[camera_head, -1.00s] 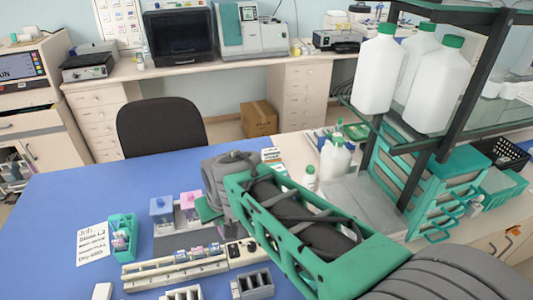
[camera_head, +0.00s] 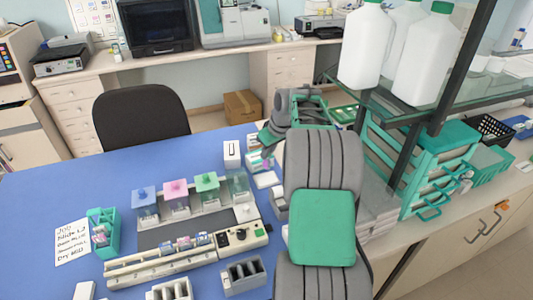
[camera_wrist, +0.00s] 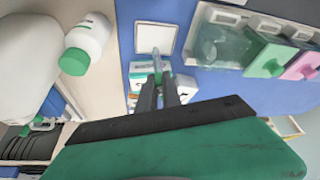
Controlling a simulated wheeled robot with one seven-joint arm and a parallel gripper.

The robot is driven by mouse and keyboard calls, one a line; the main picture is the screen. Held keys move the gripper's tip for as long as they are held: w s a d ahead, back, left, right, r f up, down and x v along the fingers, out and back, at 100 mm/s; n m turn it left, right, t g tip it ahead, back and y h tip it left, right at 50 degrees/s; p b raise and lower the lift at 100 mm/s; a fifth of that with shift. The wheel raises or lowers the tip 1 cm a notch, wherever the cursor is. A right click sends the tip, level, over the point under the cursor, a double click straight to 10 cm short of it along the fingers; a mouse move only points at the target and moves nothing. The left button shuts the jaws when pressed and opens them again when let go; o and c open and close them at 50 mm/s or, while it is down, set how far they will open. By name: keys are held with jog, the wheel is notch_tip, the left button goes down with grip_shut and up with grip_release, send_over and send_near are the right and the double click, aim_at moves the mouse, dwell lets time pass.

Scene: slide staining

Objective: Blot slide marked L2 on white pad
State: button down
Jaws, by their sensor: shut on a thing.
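My gripper (camera_wrist: 159,78) is shut on a thin pale glass slide (camera_wrist: 156,58), which points toward the white pad. Any marking on the slide is too small to read. The square white pad (camera_wrist: 168,37) lies on the blue bench mat just past the slide's end in the wrist view. I cannot tell whether the slide touches it. The pad also shows in the head view (camera_head: 267,180), right of the staining jars.
Staining jars with blue (camera_head: 144,196), pink (camera_head: 175,190) and green (camera_head: 207,183) lids stand left of the pad. A slide rack (camera_head: 185,248) lies in front of them. A shelf with jugs (camera_head: 415,55) stands right.

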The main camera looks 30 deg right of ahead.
aim_at(267, 160)
jog(key=shift+a+f+b, duration=0.1)
jog(key=shift+f+b, duration=1.05)
jog(key=shift+f, duration=0.7)
jog(key=shift+f+b, duration=0.35)
jog(key=shift+f, duration=0.15)
jog(key=shift+f, duration=0.25)
dwell(2.3)
jog(key=shift+r, duration=0.1)
jog(key=shift+r+p, duration=1.85)
jog(key=shift+r, duration=1.25)
